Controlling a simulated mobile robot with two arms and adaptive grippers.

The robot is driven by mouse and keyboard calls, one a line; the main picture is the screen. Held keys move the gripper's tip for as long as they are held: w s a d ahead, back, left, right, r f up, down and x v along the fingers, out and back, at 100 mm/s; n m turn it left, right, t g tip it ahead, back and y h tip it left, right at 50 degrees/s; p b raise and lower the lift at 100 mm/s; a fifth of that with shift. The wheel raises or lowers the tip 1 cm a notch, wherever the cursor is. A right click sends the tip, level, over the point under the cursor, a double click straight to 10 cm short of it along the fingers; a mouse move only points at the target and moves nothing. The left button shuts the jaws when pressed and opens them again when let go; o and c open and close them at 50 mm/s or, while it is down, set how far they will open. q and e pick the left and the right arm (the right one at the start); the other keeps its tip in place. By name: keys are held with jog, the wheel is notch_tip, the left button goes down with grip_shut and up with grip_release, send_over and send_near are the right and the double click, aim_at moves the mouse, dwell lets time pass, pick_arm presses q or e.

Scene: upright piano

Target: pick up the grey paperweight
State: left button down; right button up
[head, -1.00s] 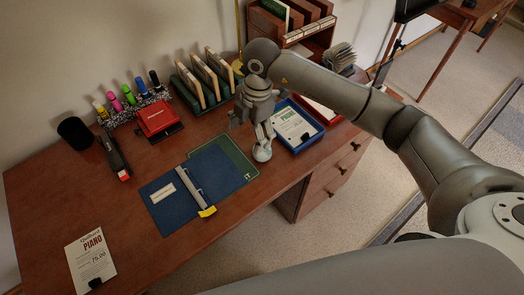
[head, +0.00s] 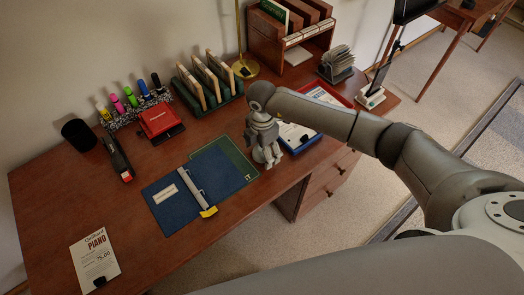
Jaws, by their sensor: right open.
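The grey paperweight (head: 259,156) is a small pale round thing on the brown desk, between the open blue binder and the blue tray. It is mostly hidden by my right gripper. My right gripper (head: 268,162) points down over it, with its open fingers low around or just in front of it; I cannot tell whether they touch it. My left gripper is not in view.
The blue tray (head: 318,138) with papers is just right of the gripper. A red hole punch (head: 160,122), green rack (head: 190,98) and wooden organizer (head: 262,48) stand behind.

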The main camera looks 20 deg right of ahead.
jog(key=shift+f, duration=0.2)
jog(key=c, duration=1.1)
jog(key=shift+c, duration=0.9)
jog(key=shift+r, duration=0.15)
